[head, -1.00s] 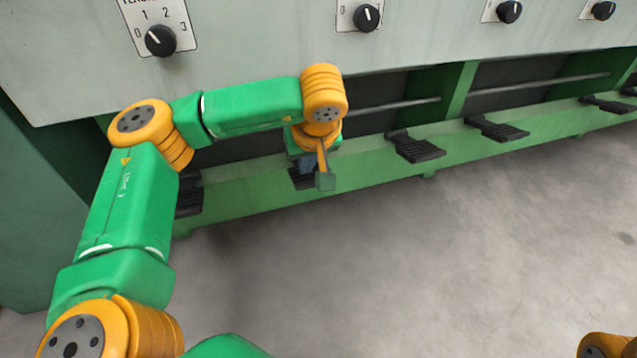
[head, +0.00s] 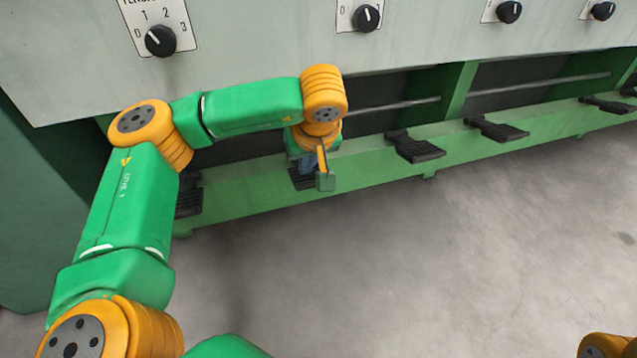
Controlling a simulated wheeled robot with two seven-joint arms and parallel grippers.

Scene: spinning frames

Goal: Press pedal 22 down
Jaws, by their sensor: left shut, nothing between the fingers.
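Several black ribbed pedals stick out from the green rail at the foot of the machine. No pedal number is readable, so I cannot tell by sight which is pedal 22. My left gripper (head: 313,170) is shut and empty, pointing down over one black pedal (head: 299,180). My gripper and wrist hide most of that pedal. I cannot tell whether the fingers touch it or whether it is pressed. My right gripper is not in view.
Another pedal (head: 189,196) is at the left, partly behind my arm. More pedals stand to the right (head: 415,147). Dial knobs (head: 160,41) sit on the grey panel (head: 260,40) above. The green rail (head: 240,192) runs along the pedals. The grey floor (head: 400,270) in front is clear.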

